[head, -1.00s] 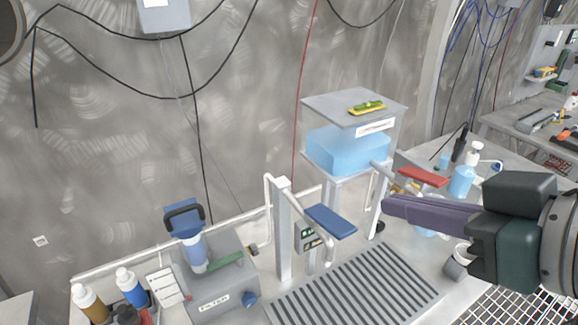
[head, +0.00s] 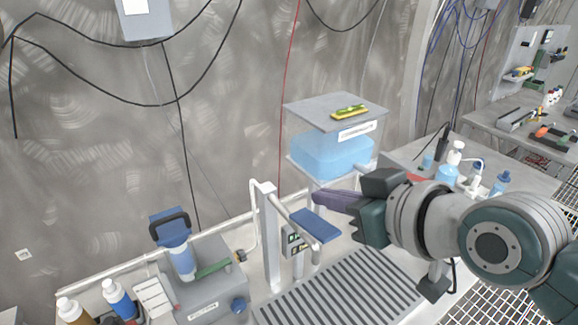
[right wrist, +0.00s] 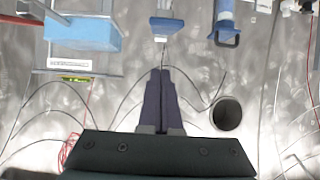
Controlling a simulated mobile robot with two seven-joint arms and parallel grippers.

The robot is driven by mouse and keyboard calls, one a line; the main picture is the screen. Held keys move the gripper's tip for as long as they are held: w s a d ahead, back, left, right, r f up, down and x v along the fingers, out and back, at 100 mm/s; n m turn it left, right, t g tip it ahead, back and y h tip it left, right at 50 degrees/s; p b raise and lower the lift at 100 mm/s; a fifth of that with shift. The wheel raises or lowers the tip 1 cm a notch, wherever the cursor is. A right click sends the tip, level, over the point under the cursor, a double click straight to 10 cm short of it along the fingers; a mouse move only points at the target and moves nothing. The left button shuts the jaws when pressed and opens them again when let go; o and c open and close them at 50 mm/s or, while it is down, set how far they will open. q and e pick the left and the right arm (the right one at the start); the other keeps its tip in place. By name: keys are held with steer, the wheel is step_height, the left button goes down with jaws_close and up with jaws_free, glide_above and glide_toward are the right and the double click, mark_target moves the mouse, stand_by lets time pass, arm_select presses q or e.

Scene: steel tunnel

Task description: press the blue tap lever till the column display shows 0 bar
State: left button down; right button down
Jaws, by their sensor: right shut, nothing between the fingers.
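The blue tap lever (head: 315,226) is a flat blue paddle on the white column (head: 270,235). It also shows in the right wrist view (right wrist: 166,27). The column display (head: 293,240) is a small dark panel partly under the lever; its reading is too small to make out. My right gripper (head: 317,198) is shut and empty, its purple fingers pointing left, close to the lever's upper right side in the head view. In the right wrist view its fingertips (right wrist: 160,72) are apart from the lever in the picture. My left gripper is not in view.
A tank of blue liquid (head: 330,153) stands behind the lever, with a yellow-green item (head: 349,112) on its lid. A red lever (head: 415,178) is partly behind my right arm. The grey filter unit (head: 210,275) stands left, a slatted drain (head: 340,290) in front.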

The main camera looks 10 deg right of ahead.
mark_target(334, 239)
steer(key=shift+s+d+f, duration=0.1)
steer(key=shift+s+f, duration=0.2)
steer(key=shift+f, duration=0.65)
steer(key=shift+s+d+f, duration=0.1)
steer(key=shift+s+f, duration=0.15)
steer(key=shift+f, duration=0.7)
steer(key=f+b, duration=0.1)
steer(key=b, duration=0.1)
steer(key=f+t+b, duration=0.1)
steer(key=b, duration=0.1)
steer(key=shift+s+d+f+y+b, duration=0.2)
steer(key=shift+s+y+b, duration=0.1)
steer(key=shift+s+b, duration=0.1)
steer(key=shift+s+p, duration=0.1)
steer(key=shift+p, duration=0.2)
